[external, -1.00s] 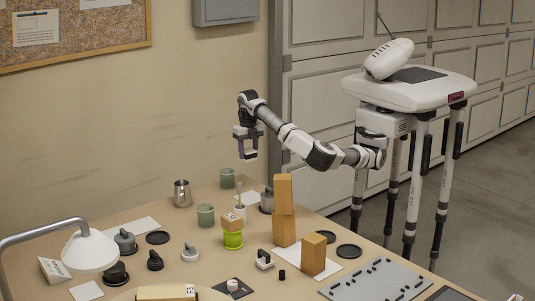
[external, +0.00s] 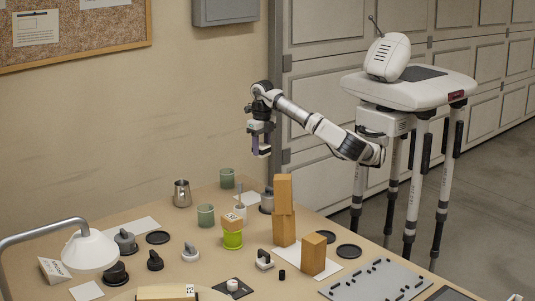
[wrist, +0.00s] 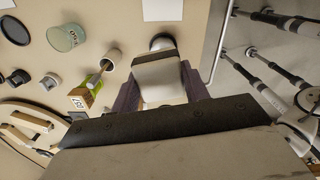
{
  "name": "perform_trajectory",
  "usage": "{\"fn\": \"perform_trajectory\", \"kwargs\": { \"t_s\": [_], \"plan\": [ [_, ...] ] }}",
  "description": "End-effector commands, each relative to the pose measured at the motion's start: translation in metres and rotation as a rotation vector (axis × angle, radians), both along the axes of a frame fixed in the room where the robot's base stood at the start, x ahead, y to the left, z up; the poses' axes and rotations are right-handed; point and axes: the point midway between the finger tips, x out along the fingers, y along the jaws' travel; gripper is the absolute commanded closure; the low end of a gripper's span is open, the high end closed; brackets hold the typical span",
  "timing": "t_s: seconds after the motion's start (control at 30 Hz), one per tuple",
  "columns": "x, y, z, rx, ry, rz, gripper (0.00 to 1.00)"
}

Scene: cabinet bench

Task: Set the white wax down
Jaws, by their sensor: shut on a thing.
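The white wax (wrist: 158,80) is a pale block between the two purple fingers of my gripper (wrist: 160,92) in the wrist view. My gripper is shut on it. In the external view my gripper (external: 262,152) points down and hangs well above the back of the bench (external: 130,205). The wax is too small to make out clearly there. A grey knobbed weight (external: 267,201) stands on the bench roughly below my gripper, and the wax partly covers something dark and round in the wrist view.
Two green cups (external: 206,215) and a metal pitcher (external: 182,193) stand left of my gripper. White paper sheets (external: 137,227) and black rings (external: 158,237) lie flat.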

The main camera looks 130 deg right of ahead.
Motion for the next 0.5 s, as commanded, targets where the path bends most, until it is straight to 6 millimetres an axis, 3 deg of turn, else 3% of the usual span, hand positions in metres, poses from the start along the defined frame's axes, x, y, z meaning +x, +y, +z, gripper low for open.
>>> {"fn": "perform_trajectory", "kwargs": {
  "t_s": [0.03,0.3,0.5],
  "plan": [
    [0.002,0.023,0.0,0.001,-0.002,0.056,0.79],
    [-0.004,0.118,-0.001,0.003,0.0,0.321,0.79],
    [-0.019,0.171,-0.003,0.005,0.007,0.484,0.79]
  ]
}}
